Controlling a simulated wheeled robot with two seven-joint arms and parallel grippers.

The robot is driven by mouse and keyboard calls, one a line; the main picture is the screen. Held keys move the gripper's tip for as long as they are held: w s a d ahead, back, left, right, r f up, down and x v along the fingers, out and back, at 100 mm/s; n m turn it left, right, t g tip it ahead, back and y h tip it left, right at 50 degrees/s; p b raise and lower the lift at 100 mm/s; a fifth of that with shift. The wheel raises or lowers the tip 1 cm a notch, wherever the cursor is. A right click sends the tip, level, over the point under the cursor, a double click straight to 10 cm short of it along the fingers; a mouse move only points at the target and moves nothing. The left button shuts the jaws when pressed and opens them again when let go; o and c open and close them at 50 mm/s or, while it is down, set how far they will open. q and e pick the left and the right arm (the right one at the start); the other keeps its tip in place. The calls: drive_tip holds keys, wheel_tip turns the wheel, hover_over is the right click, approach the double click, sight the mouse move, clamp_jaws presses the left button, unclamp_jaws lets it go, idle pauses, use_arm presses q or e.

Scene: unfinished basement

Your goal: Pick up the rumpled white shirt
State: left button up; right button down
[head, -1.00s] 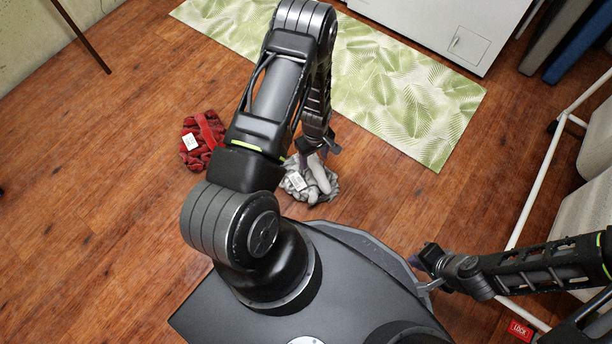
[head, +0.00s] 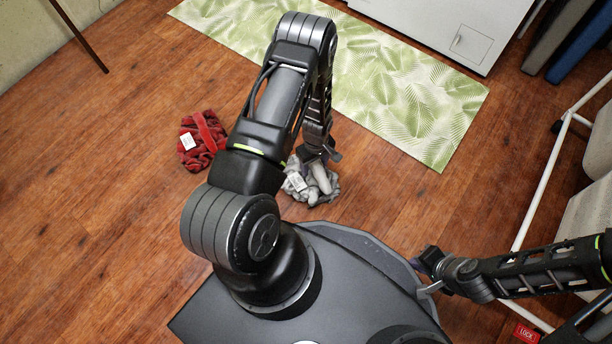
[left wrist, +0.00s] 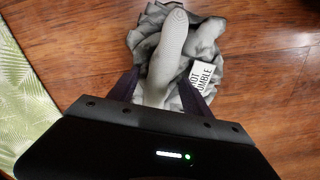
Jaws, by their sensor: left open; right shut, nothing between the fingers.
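The rumpled white shirt (head: 324,190) looks greyish and lies in a heap on the wood floor, just ahead of my base. A white tag shows on it. It also fills the upper middle of the left wrist view (left wrist: 205,47), with a thick fold standing up between the fingers. My left gripper (head: 318,165) is open and points down over the shirt. In the left wrist view its dark fingers (left wrist: 157,88) lie on either side of the fold; I cannot tell whether they touch it. My right gripper (head: 420,272) is shut and empty beside my base, far from the shirt.
A crumpled red garment (head: 202,142) with a white tag lies on the floor left of the shirt. A green leaf-patterned mat (head: 400,100) lies beyond. A white cabinet (head: 450,25) stands behind it, and a white rail (head: 540,190) is at the right.

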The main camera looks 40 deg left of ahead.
use_arm(q)
drive_tip(key=shift+f+b, duration=0.3)
idle(0.4)
clamp_jaws()
idle(0.6)
idle(0.9)
